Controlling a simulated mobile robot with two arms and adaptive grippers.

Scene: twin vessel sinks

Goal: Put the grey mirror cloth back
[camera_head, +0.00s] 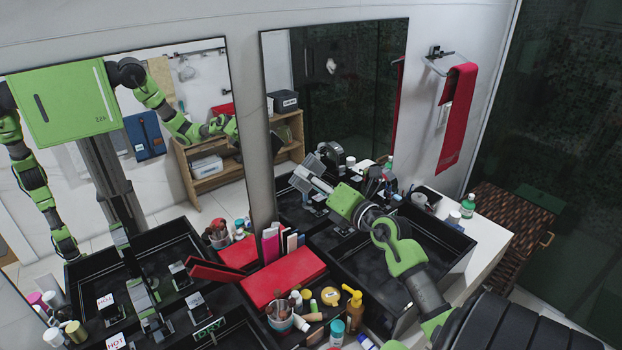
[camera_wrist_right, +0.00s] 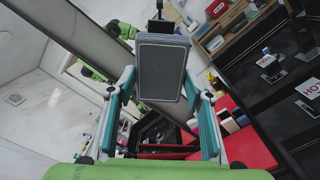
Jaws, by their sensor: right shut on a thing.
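The grey mirror cloth (camera_head: 305,173) is a flat pale-grey piece at the end of my right gripper (camera_head: 322,184), close to the right mirror. My left gripper does not show directly; only a reflection of my arms shows in the left mirror.
The right mirror (camera_head: 345,90) leans over the black right sink (camera_head: 440,235). A red box (camera_head: 283,280) and a cup of toiletries (camera_head: 279,312) crowd the middle. A green-capped bottle (camera_head: 468,206) stands beyond the sink. A red towel (camera_head: 457,118) hangs at right.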

